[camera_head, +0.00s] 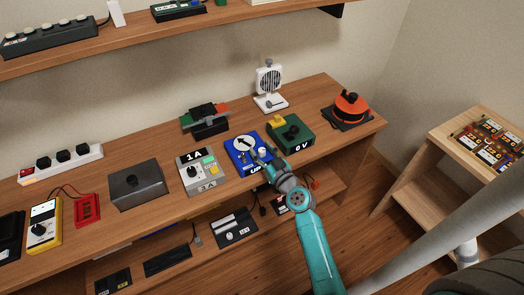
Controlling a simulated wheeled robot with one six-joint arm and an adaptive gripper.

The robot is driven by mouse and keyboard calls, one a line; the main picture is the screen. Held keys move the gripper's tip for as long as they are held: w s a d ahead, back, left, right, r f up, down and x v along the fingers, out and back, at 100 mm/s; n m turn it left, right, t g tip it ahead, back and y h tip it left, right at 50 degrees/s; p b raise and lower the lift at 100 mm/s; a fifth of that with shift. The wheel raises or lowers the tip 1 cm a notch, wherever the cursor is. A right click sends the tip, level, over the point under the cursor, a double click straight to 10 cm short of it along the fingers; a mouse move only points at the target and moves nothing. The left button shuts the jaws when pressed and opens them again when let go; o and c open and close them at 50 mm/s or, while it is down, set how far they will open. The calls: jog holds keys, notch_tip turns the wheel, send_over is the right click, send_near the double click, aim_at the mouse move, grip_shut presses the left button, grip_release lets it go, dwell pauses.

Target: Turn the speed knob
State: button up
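A blue box (236,160) stands on the wooden desk in the head view. It has a round white dial with a dark pointer (244,143) and a white label along its front, partly hidden by my gripper. A small pale knob (262,152) shows at the box's right side, between my fingertips. My gripper (262,157) reaches up from the lower right, with its fingers apart on either side of this knob. I cannot tell whether the fingers touch it. No readable word here names the speed knob.
A green box marked 0 V (289,134) with a yellow block sits close right of the gripper. A grey box marked 1A (200,170) is to the left. A white fan (269,84) and an orange-topped device (350,107) stand behind. A shelf (160,262) lies below.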

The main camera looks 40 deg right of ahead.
jog(key=v, duration=1.2)
jog(key=shift+a, duration=0.1)
dwell(0.5)
jog(key=s+a+f+g, duration=0.3)
jog(key=s+a+f, duration=0.2)
jog(key=s+a, duration=0.8)
jog(key=s+a+r+n+y, duration=0.1)
jog(key=s+a+r+y, duration=0.1)
jog(key=s+a+r, duration=0.2)
jog(key=s+a+r+n+y, duration=0.2)
jog(key=s+a+r, duration=0.2)
jog(key=s, duration=0.7)
jog(key=shift+s+r, duration=0.25)
jog(key=shift+r, duration=0.6)
